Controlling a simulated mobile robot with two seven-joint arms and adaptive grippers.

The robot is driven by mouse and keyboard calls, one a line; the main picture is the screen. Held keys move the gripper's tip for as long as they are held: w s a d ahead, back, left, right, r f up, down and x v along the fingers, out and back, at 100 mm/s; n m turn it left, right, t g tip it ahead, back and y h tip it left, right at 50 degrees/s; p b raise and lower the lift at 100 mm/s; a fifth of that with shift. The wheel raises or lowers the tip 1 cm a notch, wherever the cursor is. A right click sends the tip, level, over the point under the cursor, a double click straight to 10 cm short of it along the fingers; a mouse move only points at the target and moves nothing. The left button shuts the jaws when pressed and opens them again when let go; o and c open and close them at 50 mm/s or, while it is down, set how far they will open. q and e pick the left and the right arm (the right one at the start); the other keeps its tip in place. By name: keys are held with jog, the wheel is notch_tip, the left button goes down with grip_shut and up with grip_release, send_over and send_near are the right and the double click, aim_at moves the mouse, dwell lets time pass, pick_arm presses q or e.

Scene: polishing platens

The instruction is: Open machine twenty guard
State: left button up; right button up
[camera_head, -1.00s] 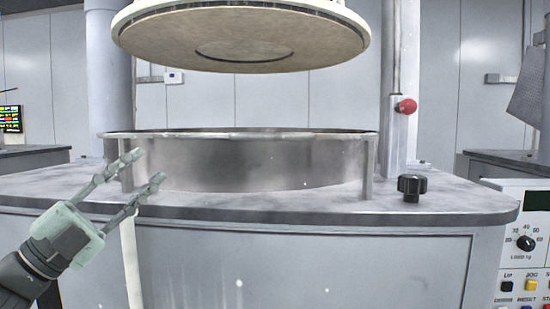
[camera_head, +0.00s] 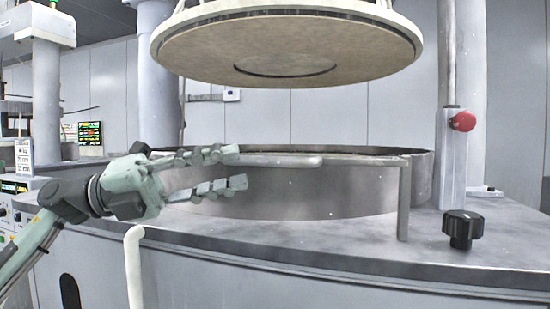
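The machine's guard is a low grey metal wall (camera_head: 340,190) curving around the platen area. A front rail (camera_head: 285,160) with a rounded end runs along its top, and a post (camera_head: 404,205) stands at its right. My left gripper (camera_head: 243,168) comes in from the left in front of the guard. Its fingers are spread, one above the other and pointing right, with nothing seen between them. The upper fingertip overlaps the rail's left end; I cannot tell whether it touches. The gripper hides the guard's left front. My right gripper is out of view. No machine number is readable.
A round polishing head (camera_head: 290,45) hangs above the guard. A black knob (camera_head: 462,229) and a red button (camera_head: 463,121) are at the right. A white pipe (camera_head: 133,265) rises at the front left. The worktop (camera_head: 310,240) before the guard is mostly clear.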

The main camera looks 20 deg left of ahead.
aim_at(253, 162)
pick_arm(q)
jog(key=shift+w+d+r, duration=0.1)
jog(key=shift+d+r, duration=0.2)
jog(key=shift+d, duration=0.3)
jog(key=p+x, duration=0.1)
jog(key=x, duration=0.3)
jog(key=shift+p, duration=0.3)
jog(key=shift+w+d, duration=0.25)
jog(key=shift+d, duration=0.4)
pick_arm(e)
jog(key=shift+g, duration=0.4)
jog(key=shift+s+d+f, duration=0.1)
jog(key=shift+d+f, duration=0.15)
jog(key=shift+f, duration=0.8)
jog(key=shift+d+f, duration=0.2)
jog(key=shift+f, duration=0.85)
pick_arm(q)
grip_shut()
